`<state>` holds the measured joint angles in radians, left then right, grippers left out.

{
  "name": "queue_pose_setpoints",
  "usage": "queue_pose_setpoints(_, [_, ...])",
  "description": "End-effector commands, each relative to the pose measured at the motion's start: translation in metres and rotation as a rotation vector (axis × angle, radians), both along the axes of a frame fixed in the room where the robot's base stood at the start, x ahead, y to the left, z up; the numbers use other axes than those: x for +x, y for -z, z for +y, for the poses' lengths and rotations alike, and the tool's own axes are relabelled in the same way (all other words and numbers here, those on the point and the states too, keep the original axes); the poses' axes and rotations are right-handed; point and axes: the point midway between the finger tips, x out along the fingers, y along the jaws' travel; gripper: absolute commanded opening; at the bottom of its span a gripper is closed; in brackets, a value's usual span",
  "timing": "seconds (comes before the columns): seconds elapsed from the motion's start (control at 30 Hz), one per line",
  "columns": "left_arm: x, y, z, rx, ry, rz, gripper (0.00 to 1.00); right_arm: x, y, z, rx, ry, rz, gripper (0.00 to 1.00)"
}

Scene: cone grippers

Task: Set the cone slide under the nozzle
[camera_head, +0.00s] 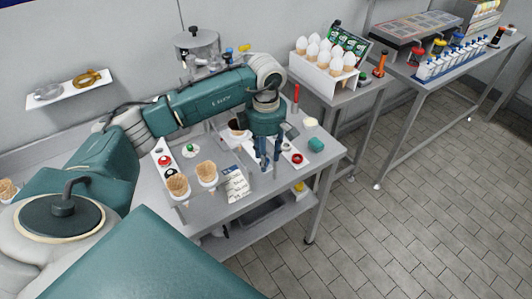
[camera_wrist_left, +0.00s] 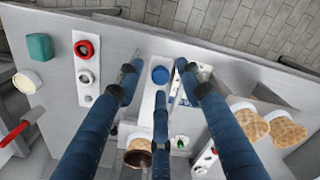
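The cone slide appears to be the pale strip (camera_wrist_left: 147,104) with a round blue knob (camera_wrist_left: 160,74) in the left wrist view. A cone with a dark inside (camera_wrist_left: 137,158) stands by its lower end; it shows in the head view (camera_head: 238,130), partly behind my arm. My left gripper (camera_head: 269,164) points down over the table. In the wrist view its three blue fingers (camera_wrist_left: 158,80) are apart around the knob's outline; I cannot tell whether they touch it. A grey metal machine (camera_head: 197,45) stands behind my arm; I cannot make out the nozzle. My right gripper is not in view.
Two waffle cones (camera_head: 206,171) stand at the table's front left beside a printed card (camera_head: 236,184). A panel with a red ring (camera_head: 297,158), a teal block (camera_head: 316,145) and a red-handled tool (camera_head: 296,96) are right of the gripper. A rack of white-topped cones (camera_head: 325,71) stands on another table.

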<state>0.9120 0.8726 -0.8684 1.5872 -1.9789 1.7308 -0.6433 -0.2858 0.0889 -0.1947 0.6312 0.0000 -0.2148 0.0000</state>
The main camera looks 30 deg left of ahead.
Motion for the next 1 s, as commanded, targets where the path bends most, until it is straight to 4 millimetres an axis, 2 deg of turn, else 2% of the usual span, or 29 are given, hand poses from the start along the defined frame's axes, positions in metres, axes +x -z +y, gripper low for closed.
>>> queue_pose_setpoints(0.13, [0.000,0.002,0.000,0.000,0.000,0.000,0.37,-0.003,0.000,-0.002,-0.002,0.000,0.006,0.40])
queue_pose_setpoints(0.27, [0.000,0.002,0.000,0.000,0.000,0.001,0.37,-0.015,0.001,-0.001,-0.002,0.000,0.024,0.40])
queue_pose_setpoints(0.4, [0.000,0.002,0.000,0.000,0.000,0.001,0.09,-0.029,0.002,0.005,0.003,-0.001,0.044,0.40])
queue_pose_setpoints(0.47, [0.000,0.002,0.000,0.000,0.000,0.000,0.00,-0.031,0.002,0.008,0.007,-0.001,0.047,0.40])
queue_pose_setpoints(0.67, [0.000,0.002,0.001,0.000,-0.001,0.000,0.00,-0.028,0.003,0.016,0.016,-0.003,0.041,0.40])
queue_pose_setpoints(0.73, [0.003,0.004,0.007,0.002,-0.003,-0.001,0.00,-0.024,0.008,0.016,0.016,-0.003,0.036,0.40])
queue_pose_setpoints(0.9, [0.018,0.006,0.041,0.002,-0.008,-0.003,0.00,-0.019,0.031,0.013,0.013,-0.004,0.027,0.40])
queue_pose_setpoints(1.0, [0.026,0.004,0.060,0.001,-0.007,-0.003,0.00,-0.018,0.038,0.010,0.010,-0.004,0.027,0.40])
